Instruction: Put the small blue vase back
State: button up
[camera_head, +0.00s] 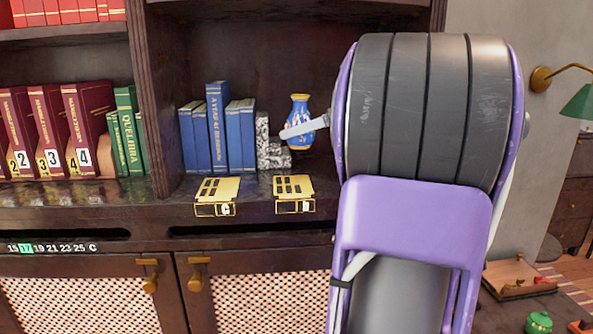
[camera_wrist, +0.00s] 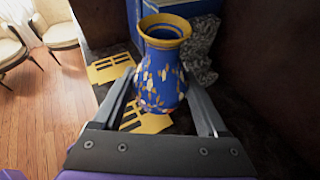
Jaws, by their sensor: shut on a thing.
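The small blue vase (camera_head: 299,122) has a gold rim and a speckled pattern. It is upright in front of the dark back of the shelf, right of the books. My gripper (camera_head: 309,129) reaches to it from the right, and one finger crosses the vase in the head view. In the wrist view the vase (camera_wrist: 164,75) stands between the two fingers of my gripper (camera_wrist: 163,92), which is shut on it. I cannot tell whether its base touches the shelf. My purple and grey arm hides the right part of the shelf.
A speckled stone bookend (camera_head: 268,148) stands left of the vase, beside several blue books (camera_head: 217,130). Two yellow plates, lettered C (camera_head: 218,189) and a second one (camera_head: 293,186), lie at the front of the dark shelf (camera_head: 255,189). Several red books (camera_head: 55,130) stand in the left bay.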

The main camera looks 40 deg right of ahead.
aim_at(302, 180)
jog(key=shift+f+b, duration=0.6)
jog(key=shift+f, duration=2.95)
jog(key=shift+f, duration=0.15)
jog(key=o, duration=1.4)
jog(key=shift+o, duration=0.2)
jog(key=shift+r, duration=0.2)
jog(key=p+v, duration=0.1)
jog(key=v, duration=1.1)
